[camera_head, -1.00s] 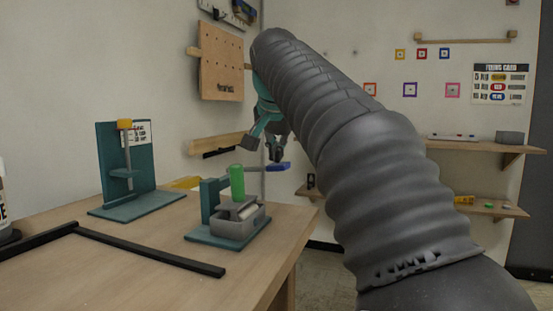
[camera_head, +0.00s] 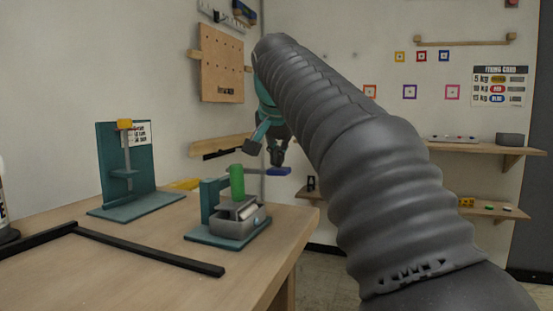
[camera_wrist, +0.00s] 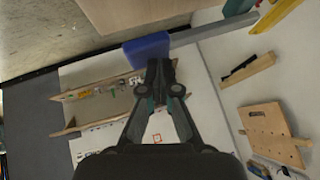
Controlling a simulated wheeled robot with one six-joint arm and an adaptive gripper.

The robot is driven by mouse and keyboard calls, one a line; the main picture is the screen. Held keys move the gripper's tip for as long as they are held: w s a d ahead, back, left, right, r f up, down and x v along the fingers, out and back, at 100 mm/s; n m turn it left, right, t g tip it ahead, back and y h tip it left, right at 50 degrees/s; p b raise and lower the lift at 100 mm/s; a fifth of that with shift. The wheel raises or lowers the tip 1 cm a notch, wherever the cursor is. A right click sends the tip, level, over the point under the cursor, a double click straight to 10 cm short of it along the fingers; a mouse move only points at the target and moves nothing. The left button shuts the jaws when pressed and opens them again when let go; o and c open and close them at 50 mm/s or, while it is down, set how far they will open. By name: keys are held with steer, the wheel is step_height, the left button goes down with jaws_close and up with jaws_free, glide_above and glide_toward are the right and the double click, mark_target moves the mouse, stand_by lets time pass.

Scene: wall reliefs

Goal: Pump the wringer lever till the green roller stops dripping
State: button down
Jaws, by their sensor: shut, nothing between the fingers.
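The wringer (camera_head: 228,218) stands on a teal base near the table's right edge, with an upright green roller (camera_head: 237,182) above a grey tray. Its grey lever arm runs right to a blue handle (camera_head: 279,171), past the table edge. My gripper (camera_head: 277,158) is just above the handle, pointing down. In the wrist view the shut, empty fingers (camera_wrist: 156,66) overlap the edge of the blue handle (camera_wrist: 146,48), and the lever bar (camera_wrist: 215,28) runs off to the right. I cannot tell whether the fingertips press on it. No drips can be made out.
A teal stand with a yellow top (camera_head: 125,124) is at the table's left. A black angled bar (camera_head: 150,249) lies along the front. A wooden pegboard (camera_head: 222,63) and a wall ledge (camera_head: 218,146) are behind; shelves (camera_head: 475,146) are at right.

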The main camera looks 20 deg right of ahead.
mark_target(271, 168)
steer(key=shift+s+d+f+b, duration=0.1)
steer(key=shift+f+b, duration=0.35)
steer(key=shift+f, duration=0.1)
steer(key=shift+s+d+f+b, duration=0.1)
steer(key=shift+f+b, duration=0.3)
steer(key=shift+f, duration=0.1)
stand_by(1.0)
steer(key=shift+r, duration=0.1)
stand_by(0.5)
steer(key=shift+w+a+r+p, duration=0.15)
steer(key=shift+a+r+p, duration=0.05)
steer(key=shift+r+p, duration=0.8)
steer(key=shift+w+a+r+p, duration=0.15)
steer(key=shift+a+r+p, duration=0.05)
steer(key=shift+r+p, duration=0.8)
steer(key=shift+w+a+r+p, duration=0.2)
steer(key=shift+r+p, duration=0.55)
steer(key=shift+p, duration=0.4)
steer(key=r, duration=0.1)
steer(key=p, duration=0.1)
steer(key=r+p, duration=0.1)
steer(key=shift+w+a+r, duration=0.2)
steer(key=shift+a+r, duration=0.05)
steer(key=shift+r, duration=0.1)
steer(key=shift+w+a+r, duration=0.1)
steer(key=shift+a+r, duration=0.05)
steer(key=shift+r, duration=0.4)
steer(key=shift+w+a+r, duration=0.1)
steer(key=shift+a+r, duration=0.05)
steer(key=shift+r, duration=0.35)
